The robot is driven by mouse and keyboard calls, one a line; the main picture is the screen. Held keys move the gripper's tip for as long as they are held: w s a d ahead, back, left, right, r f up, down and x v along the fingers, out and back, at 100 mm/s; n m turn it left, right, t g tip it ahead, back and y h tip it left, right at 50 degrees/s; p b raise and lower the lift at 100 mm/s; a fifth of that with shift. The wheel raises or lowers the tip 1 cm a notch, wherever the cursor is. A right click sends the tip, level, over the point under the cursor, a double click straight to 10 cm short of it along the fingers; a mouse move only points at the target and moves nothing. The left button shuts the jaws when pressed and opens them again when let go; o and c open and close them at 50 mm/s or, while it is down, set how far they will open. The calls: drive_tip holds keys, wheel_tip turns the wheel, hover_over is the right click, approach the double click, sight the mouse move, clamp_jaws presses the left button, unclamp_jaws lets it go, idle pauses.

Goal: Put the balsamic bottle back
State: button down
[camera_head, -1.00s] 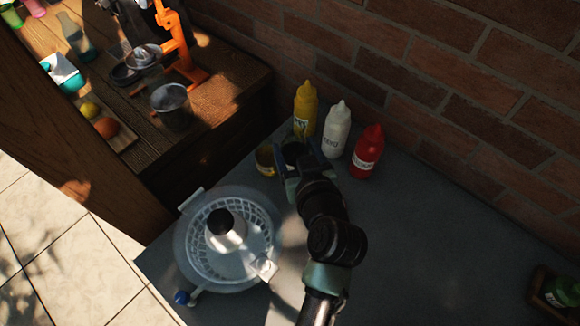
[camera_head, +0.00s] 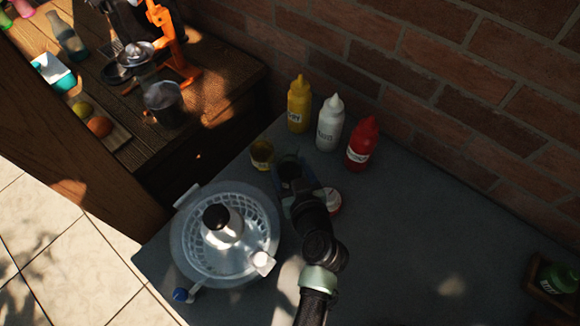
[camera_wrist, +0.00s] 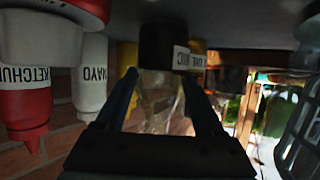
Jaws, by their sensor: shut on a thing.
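My gripper (camera_head: 290,168) is over the grey table, just right of a small yellow jar. In the wrist view my gripper (camera_wrist: 161,80) is shut on a clear glass bottle (camera_wrist: 160,98) with a dark lower part. Its white label is only partly readable, ending in "IC", so it looks like the balsamic bottle. The wrist picture is upside down, and the dark end is close to the table surface; I cannot tell whether it touches. In the head view the gripper mostly hides the bottle.
Mustard (camera_head: 299,103), mayo (camera_head: 330,125) and ketchup (camera_head: 361,145) bottles stand behind along the brick wall. The yellow jar (camera_head: 262,155), a round red-and-white item (camera_head: 334,201) and a salad spinner (camera_head: 185,245) are close by. A wooden crate (camera_head: 535,281) holds a green bottle at right.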

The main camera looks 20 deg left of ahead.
drive_tip(key=shift+f, duration=0.1)
unclamp_jaws()
drive_tip(key=shift+r, duration=0.25)
drive_tip(key=s+d+b, duration=0.1)
drive_tip(key=s+d, duration=0.1)
drive_tip(key=s, duration=0.1)
drive_tip(key=s+d+b, duration=0.1)
drive_tip(key=s+d, duration=0.1)
drive_tip(key=s, duration=0.1)
drive_tip(key=s+d+b, duration=0.1)
drive_tip(key=s+d, duration=0.1)
drive_tip(key=s, duration=0.2)
drive_tip(key=shift+d+b, duration=0.2)
drive_tip(key=shift+b, duration=0.2)
drive_tip(key=shift+s+d+r, duration=0.1)
drive_tip(key=shift+s+d, duration=0.2)
drive_tip(key=shift+s, duration=0.25)
